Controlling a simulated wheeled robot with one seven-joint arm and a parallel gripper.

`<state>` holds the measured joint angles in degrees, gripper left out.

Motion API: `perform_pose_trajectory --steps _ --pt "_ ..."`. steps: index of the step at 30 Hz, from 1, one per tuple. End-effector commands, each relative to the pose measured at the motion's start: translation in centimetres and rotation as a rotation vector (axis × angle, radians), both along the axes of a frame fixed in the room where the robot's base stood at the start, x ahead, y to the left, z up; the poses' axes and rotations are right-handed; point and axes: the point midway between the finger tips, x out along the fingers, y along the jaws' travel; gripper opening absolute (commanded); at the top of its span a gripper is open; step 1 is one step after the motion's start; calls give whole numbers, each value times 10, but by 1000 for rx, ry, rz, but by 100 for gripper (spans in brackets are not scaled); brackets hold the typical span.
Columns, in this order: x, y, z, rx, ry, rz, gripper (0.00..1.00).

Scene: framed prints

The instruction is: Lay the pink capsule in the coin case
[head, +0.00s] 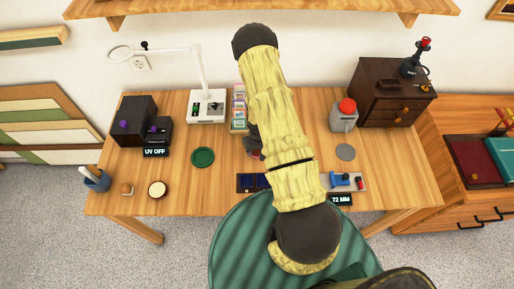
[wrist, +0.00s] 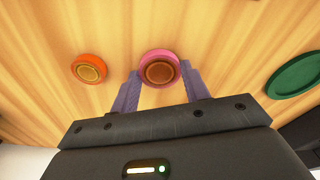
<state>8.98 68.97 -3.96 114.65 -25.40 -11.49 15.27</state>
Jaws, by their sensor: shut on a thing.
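The pink capsule (wrist: 160,56) is a round pink piece with a brown centre. In the wrist view it sits between the two fingertips of my gripper (wrist: 160,78), which is shut on it. The wooden table top fills the view behind it; I cannot tell whether the capsule touches the wood. In the head view my arm covers most of the gripper. The coin case appears to be the dark blue compartmented tray (head: 247,183) at the table's front edge, partly hidden by my arm.
An orange capsule (wrist: 89,68) lies beside the pink one. A green round dish (head: 203,157) lies left of my arm. A caliper-like tool (head: 342,181) with a 72 MM display stands right of the tray. A rack of small colored cases (head: 239,104) stands behind.

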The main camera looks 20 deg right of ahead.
Motion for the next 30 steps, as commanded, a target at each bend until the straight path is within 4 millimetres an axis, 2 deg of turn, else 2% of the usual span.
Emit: perform_pose_trajectory --steps 8,9,12,25,30 --pt "0 0 -4 0 0 0 24" --pt "0 0 -3 0 0 0 50" --pt "0 0 -2 0 0 0 68" --pt "0 0 3 0 -1 0 68" --pt "-1 0 19 -1 -3 -1 68"
